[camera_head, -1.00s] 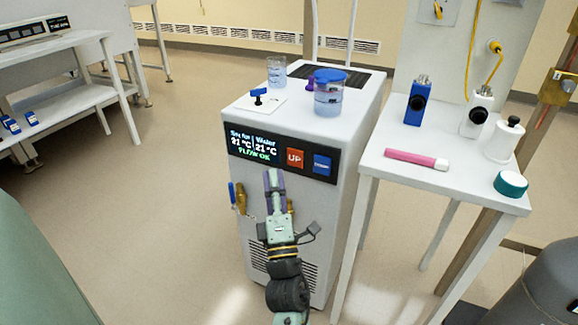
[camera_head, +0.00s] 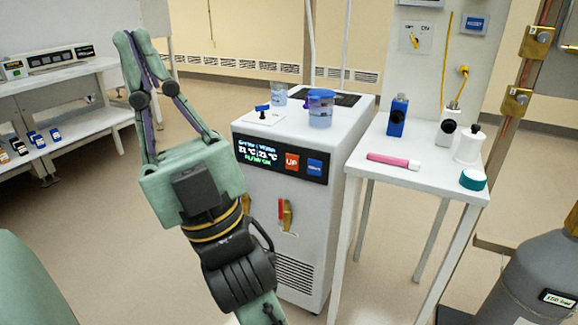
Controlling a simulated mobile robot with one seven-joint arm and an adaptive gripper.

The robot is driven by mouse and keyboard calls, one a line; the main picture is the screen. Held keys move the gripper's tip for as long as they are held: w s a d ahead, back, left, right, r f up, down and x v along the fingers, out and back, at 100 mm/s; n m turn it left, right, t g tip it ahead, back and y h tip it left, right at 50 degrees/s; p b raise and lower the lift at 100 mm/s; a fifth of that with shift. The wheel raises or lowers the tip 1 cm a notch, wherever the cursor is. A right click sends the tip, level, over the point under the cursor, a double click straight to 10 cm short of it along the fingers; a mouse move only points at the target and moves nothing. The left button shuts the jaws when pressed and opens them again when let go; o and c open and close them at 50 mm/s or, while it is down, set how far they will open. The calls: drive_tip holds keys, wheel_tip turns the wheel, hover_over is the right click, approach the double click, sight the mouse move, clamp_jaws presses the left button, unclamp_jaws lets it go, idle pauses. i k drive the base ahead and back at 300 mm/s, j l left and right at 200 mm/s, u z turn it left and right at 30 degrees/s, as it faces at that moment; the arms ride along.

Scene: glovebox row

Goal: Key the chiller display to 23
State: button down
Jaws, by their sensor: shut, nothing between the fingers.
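The chiller (camera_head: 275,215) is a white cabinet in the middle. Its dark display (camera_head: 262,152) shows two readings that look like 21 °C and 21 °C, with a green line below that looks like FLOW OK. An orange-red UP button (camera_head: 292,161) and a blue button (camera_head: 315,167) sit right of the readings; the blue button's label is too small to read. My gripper (camera_head: 131,38) is raised close to the camera, left of the chiller, apart from the panel. Its fingertips are together and empty, pointing up in the picture. Both buttons and the display are unobstructed.
A blue-lidded jar (camera_head: 320,108), a beaker (camera_head: 277,94) and a blue-handled valve (camera_head: 262,110) stand on the chiller top. A side table (camera_head: 400,178) at right holds bottles and a pink tube. A grey cylinder (camera_head: 530,270) stands at lower right.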

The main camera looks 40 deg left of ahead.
sight(291, 161)
drive_tip(key=j+u, duration=0.15)
drive_tip(key=j, duration=0.3)
drive_tip(key=j+u, duration=0.15)
drive_tip(key=j, duration=0.3)
drive_tip(key=i+j+u, duration=0.15)
drive_tip(key=j, duration=0.3)
drive_tip(key=j+u, duration=0.15)
drive_tip(key=j, duration=0.3)
drive_tip(key=i+j+u, duration=0.15)
drive_tip(key=j, duration=0.3)
drive_tip(key=i+j+u, duration=0.15)
drive_tip(key=j, duration=0.3)
drive_tip(key=k, duration=0.05)
